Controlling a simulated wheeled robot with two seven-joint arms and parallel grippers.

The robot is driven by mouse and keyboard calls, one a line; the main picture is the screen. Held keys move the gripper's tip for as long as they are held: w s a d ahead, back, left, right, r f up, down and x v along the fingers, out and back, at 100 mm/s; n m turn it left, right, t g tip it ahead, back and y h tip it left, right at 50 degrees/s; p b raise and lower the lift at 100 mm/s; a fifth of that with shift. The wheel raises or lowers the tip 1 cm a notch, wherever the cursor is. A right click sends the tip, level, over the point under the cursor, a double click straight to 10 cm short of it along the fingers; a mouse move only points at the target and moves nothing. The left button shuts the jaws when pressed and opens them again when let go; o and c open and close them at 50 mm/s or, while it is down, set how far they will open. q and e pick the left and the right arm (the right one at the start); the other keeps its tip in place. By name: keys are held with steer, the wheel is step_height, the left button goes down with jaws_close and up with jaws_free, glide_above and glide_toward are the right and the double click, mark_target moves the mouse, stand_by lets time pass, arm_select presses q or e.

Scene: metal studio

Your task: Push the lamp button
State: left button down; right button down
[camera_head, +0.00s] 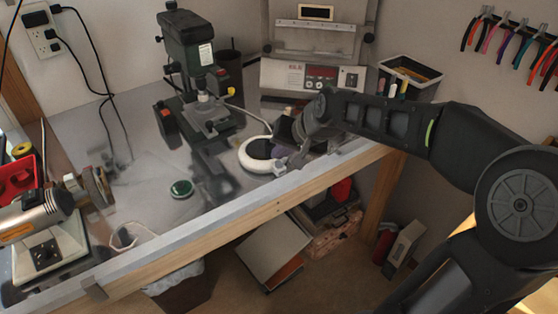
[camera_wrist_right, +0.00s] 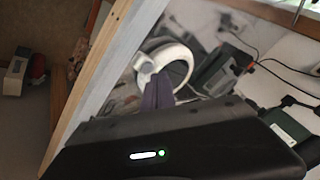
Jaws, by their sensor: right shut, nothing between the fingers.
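The lamp (camera_head: 251,164) is a white ring with a dark centre, lying on the metal workbench (camera_head: 140,205) near its front edge. It also shows in the right wrist view as a white ring (camera_wrist_right: 185,66) with a small white part at its left. I cannot make out the button. My right gripper (camera_head: 284,163) is shut and empty at the lamp's right side. In the right wrist view its fingers (camera_wrist_right: 160,78) overlap the near part of the ring; I cannot tell whether they touch it. My left gripper is not in view.
A green drill press (camera_head: 187,45) stands behind the lamp, and a grey machine with a control panel (camera_head: 312,78) stands at the back. A green round object (camera_head: 181,189) lies left of the lamp. A black bin (camera_head: 412,75) is at back right.

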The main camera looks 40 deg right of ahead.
mark_target(280, 165)
step_height(280, 165, up, 6)
steer(key=p, duration=0.4)
stand_by(0.4)
